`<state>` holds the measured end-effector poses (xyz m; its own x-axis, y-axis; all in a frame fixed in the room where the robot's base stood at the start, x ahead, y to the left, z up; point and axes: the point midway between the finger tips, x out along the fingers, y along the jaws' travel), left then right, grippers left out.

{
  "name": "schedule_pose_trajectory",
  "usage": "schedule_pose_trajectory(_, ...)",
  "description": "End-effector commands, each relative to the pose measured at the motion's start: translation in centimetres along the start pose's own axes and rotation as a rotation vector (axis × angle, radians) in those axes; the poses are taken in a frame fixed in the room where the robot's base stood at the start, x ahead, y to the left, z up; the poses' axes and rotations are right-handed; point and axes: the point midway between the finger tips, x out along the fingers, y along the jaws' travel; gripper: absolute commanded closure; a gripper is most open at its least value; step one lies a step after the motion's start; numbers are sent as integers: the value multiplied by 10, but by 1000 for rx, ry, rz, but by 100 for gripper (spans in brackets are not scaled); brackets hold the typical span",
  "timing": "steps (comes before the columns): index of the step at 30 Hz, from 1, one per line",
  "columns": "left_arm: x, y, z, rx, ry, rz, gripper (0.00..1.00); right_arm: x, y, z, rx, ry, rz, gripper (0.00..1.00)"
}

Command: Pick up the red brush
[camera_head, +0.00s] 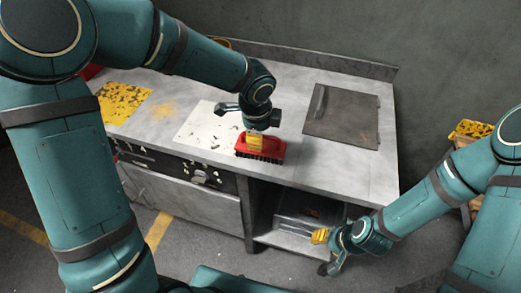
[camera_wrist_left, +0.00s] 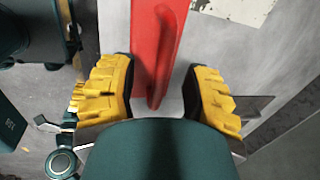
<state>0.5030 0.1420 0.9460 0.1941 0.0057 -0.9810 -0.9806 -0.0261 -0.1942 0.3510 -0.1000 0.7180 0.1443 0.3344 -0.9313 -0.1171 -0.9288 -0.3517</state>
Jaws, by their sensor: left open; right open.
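The red brush (camera_head: 262,150) lies on the grey worktop near its front edge, with dark bristles along its lower side. My left gripper (camera_head: 256,138) is right above it, and its yellow fingertip overlaps the brush in the head view. In the left wrist view the red brush (camera_wrist_left: 158,60) runs between the two yellow fingers of the left gripper (camera_wrist_left: 160,95), which stand apart on either side of its raised handle. Gaps show beside the handle. My right gripper (camera_head: 326,250) is open and empty, low in front of the cabinet's open shelf.
A dark square plate (camera_head: 342,115) lies on the worktop (camera_head: 290,165) to the right of the brush. A pale worn sheet (camera_head: 200,125) and a yellow worn patch (camera_head: 122,102) lie to the left. A yellow bin (camera_head: 470,129) stands at the far right.

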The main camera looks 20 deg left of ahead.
Motion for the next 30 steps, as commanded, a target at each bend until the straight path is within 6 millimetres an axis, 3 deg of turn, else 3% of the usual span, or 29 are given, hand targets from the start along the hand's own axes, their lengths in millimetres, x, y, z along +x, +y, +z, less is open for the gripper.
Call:
schedule_pose_trajectory(3,14,0,0,-1,1,-1,52,5,2,0,0,2,0,53)
schedule_pose_trajectory(10,13,0,0,-1,1,-2,49,4,2,-1,0,3,0,53)
schedule_pose_trajectory(14,13,0,0,-2,1,-2,95,4,2,-1,0,3,0,53)
schedule_pose_trajectory(15,13,0,0,-2,1,-2,100,4,2,-1,0,3,0,53)
schedule_pose_trajectory(26,11,-1,0,-2,1,-3,100,4,1,-1,0,2,0,53)
schedule_pose_trajectory(30,-4,-4,0,-2,1,-4,100,-2,-1,0,0,0,0,53)
